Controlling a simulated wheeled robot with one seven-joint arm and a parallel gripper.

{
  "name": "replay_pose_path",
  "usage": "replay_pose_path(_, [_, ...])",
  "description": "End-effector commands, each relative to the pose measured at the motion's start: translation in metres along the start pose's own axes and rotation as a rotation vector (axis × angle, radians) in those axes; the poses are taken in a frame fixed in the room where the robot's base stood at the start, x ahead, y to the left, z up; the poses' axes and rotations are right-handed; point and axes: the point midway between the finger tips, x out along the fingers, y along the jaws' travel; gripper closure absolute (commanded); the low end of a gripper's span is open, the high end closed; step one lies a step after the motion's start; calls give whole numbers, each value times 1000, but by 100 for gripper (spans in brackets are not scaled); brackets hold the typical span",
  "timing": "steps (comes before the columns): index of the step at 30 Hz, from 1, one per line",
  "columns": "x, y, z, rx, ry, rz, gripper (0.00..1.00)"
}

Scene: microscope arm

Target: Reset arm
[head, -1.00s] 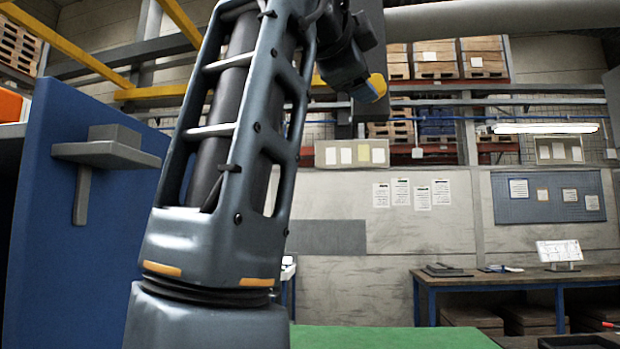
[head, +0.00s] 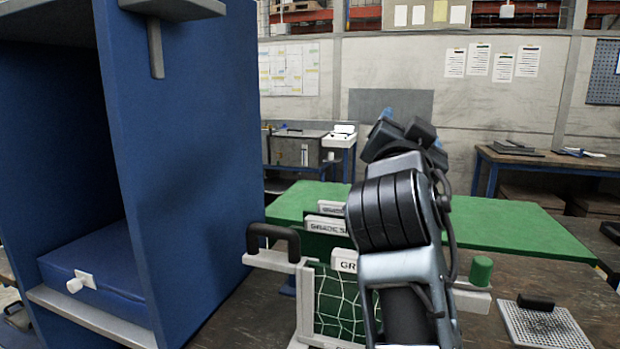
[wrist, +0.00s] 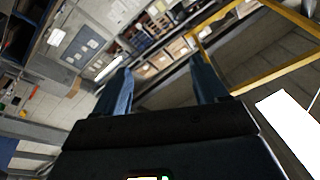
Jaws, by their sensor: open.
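My arm rises from the lower middle of the head view, with dark ringed joints and a light grey link. My gripper is mostly hidden behind the arm in the head view; a small blue part shows at the arm's far end. In the wrist view my gripper (wrist: 163,85) shows two blue fingers spread apart with nothing between them. The wrist view is tilted and looks toward the upper shelves and roof beams. No microscope can be made out.
A blue cabinet (head: 190,150) with a blue box (head: 105,265) inside stands at left. A white-framed rack (head: 303,300) with labelled dividers stands beside my arm on the workbench.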

Motion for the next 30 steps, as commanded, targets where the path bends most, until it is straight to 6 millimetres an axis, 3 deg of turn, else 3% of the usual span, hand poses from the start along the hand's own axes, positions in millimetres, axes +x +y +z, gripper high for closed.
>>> replay_pose_path(1, [-9, 17, 22, -46, -24, -15, 28])
replay_pose_path(6, [-43, 66, 76, -176, -93, -83, 28])
replay_pose_path(15, [-128, 152, 147, -349, -220, -192, 28])
replay_pose_path(23, [-217, 220, 178, -442, -327, -266, 28])
replay_pose_path(30, [-305, 269, 179, -487, -413, -308, 28])
